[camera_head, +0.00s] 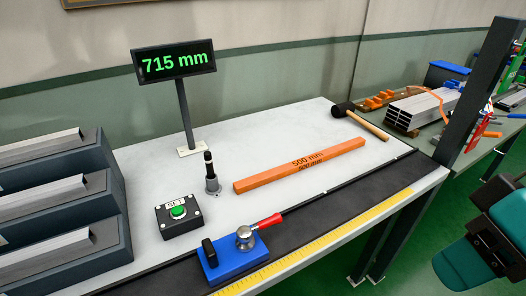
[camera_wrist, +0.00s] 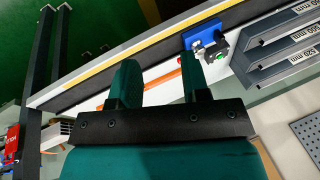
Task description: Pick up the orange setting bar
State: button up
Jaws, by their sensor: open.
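The orange setting bar (camera_head: 300,165), marked 500 mm, lies flat on the pale worktop, slanting up to the right. In the wrist view a thin orange strip of the bar (camera_wrist: 166,78) shows between my fingers, partly hidden by them. My gripper (camera_wrist: 158,76) is open with its two teal fingers apart and nothing between them. It is apart from the bar. Teal and black parts of my arm show at the lower right of the head view, clear of the bench.
A hammer (camera_head: 366,124) lies behind the bar's right end. A dark upright cylinder (camera_head: 211,178), a SET button box (camera_head: 179,213) and a blue clamp with a red handle (camera_head: 232,259) stand nearby. A display (camera_head: 174,61) reads 715 mm. A dark post (camera_head: 478,95) rises at right.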

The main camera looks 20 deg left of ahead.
aim_at(250, 183)
jog(key=u, duration=0.85)
jog(key=i, duration=0.9)
jog(key=u, duration=0.8)
